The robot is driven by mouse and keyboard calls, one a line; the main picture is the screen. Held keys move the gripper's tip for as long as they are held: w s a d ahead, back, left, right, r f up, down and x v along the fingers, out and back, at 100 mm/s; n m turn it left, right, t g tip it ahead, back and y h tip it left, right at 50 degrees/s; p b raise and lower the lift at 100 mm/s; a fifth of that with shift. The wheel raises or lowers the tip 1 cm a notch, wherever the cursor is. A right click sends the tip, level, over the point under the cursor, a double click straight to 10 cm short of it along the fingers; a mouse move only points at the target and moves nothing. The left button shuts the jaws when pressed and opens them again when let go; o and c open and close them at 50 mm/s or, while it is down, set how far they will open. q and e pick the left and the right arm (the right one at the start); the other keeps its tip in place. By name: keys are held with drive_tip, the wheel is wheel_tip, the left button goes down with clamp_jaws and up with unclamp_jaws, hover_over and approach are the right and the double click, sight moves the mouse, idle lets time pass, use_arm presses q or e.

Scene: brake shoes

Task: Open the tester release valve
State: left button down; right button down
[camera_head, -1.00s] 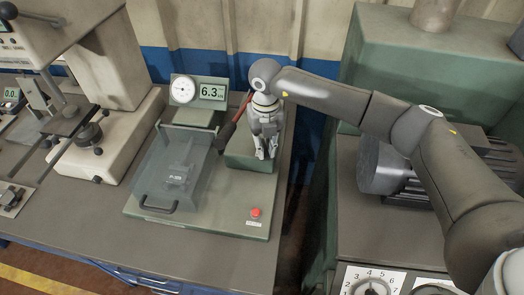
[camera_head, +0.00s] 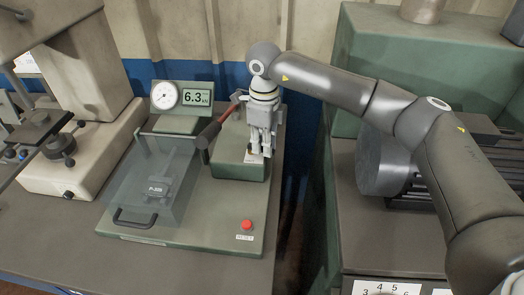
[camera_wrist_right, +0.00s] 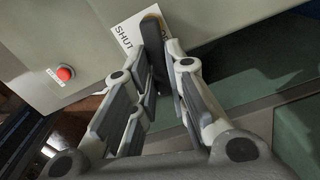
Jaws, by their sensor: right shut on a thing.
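The tester (camera_head: 190,222) is a green base with a clear-covered chamber (camera_head: 150,185), a dial and a digital display (camera_head: 197,97) reading 6.3. Its release valve is a dark lever (camera_wrist_right: 154,50) over a white plate (camera_wrist_right: 128,33), where "SHUT" is legible and the second word is mostly hidden. The plate is on the green block (camera_head: 232,170) at the tester's right. My right gripper (camera_head: 259,152) points down over this block. In the wrist view its fingers (camera_wrist_right: 160,75) are shut on the lever. My left gripper is not in view.
A red-gripped pump handle (camera_head: 210,130) slants just left of my right gripper. A red button (camera_head: 247,225) is on the base's front right corner. A beige press (camera_head: 75,110) stands left. A machine with a motor (camera_head: 385,165) stands right, across a gap.

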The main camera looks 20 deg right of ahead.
drive_tip(key=shift+w+d+n+b, duration=0.1)
drive_tip(key=shift+w+n+b, duration=0.15)
drive_tip(key=shift+n, duration=0.45)
drive_tip(key=shift+w+d+n+b, duration=0.15)
drive_tip(key=shift+n+b, duration=0.15)
drive_tip(key=shift+n, duration=0.4)
drive_tip(key=shift+r, duration=0.1)
drive_tip(key=c, duration=1.4)
unclamp_jaws()
drive_tip(key=shift+c, duration=0.2)
wheel_tip(320, 180, up, 12)
